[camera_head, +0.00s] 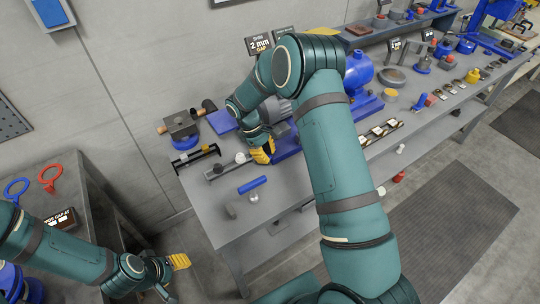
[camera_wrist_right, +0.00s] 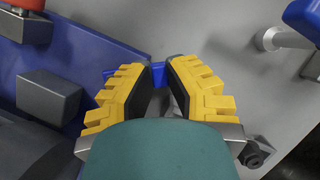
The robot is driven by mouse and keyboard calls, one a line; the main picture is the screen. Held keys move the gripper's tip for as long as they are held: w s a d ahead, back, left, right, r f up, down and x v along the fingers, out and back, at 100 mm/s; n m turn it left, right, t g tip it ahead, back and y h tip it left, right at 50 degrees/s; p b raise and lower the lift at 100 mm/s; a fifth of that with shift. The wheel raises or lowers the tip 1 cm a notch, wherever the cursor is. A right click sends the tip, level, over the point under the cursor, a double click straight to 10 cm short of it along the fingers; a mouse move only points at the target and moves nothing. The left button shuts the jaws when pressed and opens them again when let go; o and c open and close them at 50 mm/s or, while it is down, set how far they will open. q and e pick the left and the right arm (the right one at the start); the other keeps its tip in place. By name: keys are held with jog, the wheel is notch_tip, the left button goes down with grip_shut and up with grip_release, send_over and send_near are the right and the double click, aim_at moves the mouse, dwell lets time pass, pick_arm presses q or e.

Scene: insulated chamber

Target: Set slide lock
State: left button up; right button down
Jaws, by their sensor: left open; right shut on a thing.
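My right gripper (camera_head: 263,151) reaches down over the grey workbench (camera_head: 310,205), near a blue base plate. In the right wrist view, my right gripper (camera_wrist_right: 160,82) is shut on a small blue part (camera_wrist_right: 158,74), mostly hidden between its black pads. A grey metal rail with knobs (camera_head: 222,170) lies just left of this gripper, and a black rail with white ends (camera_head: 195,158) lies further left. I cannot tell which part is the slide lock. My left gripper (camera_head: 180,262) is open and empty, low beside the bench's front left corner.
A blue bar (camera_head: 252,185) and a small silver ball (camera_head: 254,198) lie near the front edge. A blue motor (camera_head: 358,70) and a strip of white-topped parts (camera_head: 378,131) stand to the right. A side table at left holds red (camera_head: 50,174) and blue (camera_head: 16,187) ring-handled pieces.

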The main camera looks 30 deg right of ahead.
jog(key=shift+w+a+f+m+g+y, duration=0.15)
jog(key=shift+w+m+y, duration=0.1)
jog(key=shift+m, duration=0.4)
jog(key=shift+w+a+r+m+g+y, duration=0.1)
jog(key=shift+w+a+m+g+y, duration=0.1)
jog(key=shift+m, duration=0.45)
jog(key=c, duration=0.9)
grip_release()
jog(key=shift+w, duration=0.1)
jog(key=shift+c, duration=0.2)
jog(key=v, duration=1.2)
